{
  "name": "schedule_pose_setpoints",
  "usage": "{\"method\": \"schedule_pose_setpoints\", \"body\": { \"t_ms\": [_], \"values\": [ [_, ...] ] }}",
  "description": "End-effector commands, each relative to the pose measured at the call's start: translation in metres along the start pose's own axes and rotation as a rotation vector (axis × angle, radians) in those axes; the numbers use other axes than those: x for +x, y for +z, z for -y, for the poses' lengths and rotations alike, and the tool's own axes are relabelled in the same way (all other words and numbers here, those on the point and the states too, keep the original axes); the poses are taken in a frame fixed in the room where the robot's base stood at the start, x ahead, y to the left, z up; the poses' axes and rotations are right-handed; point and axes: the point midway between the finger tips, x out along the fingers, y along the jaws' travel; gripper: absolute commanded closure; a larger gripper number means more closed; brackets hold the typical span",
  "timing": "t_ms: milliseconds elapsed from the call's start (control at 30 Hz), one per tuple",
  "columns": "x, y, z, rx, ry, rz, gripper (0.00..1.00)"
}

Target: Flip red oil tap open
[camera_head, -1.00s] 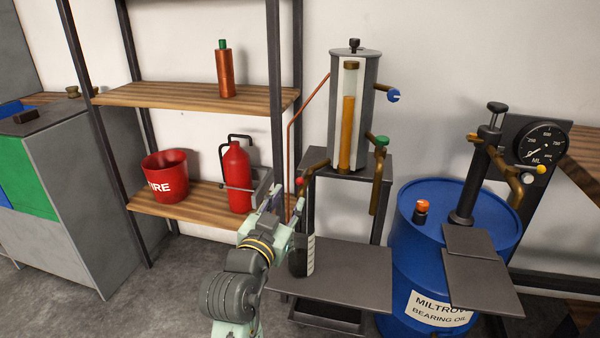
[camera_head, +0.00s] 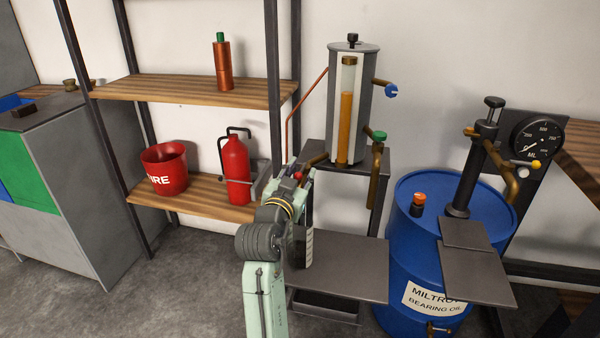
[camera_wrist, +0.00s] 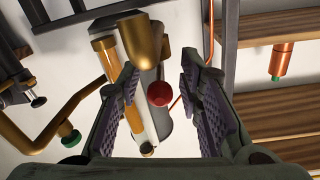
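The red tap knob (camera_head: 298,175) sits on a brass spout (camera_head: 316,161) at the left of the oil cylinder (camera_head: 353,105). My gripper (camera_wrist: 160,100) is open, one purple-padded finger on each side of the knob, with gaps visible on both sides. In the head view my gripper (camera_head: 290,183) is at the knob, mostly hidden behind my own wrist. Whether the knob lies fully within finger depth I cannot tell.
A dark bottle (camera_head: 305,245) stands on the metal shelf (camera_head: 345,270) below the spout. A green tap (camera_head: 376,136) and a blue tap (camera_head: 390,91) are on the cylinder's right. A shelf with a red extinguisher (camera_head: 236,170) and fire bucket (camera_head: 165,170) is left; a blue drum (camera_head: 400,240) right.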

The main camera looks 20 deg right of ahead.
Motion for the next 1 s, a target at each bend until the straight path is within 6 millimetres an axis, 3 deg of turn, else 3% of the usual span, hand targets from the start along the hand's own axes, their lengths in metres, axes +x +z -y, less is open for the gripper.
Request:
{"method": "schedule_pose_setpoints", "body": {
  "t_ms": [100,600,1000],
  "values": [
    [-0.0002,0.0001,-0.0001,0.000,0.000,0.000,0.67],
    [-0.0004,0.0002,-0.0001,0.000,0.000,0.000,1.00],
    [0.0001,-0.0009,-0.0025,-0.001,-0.036,0.011,1.00]
  ]
}}
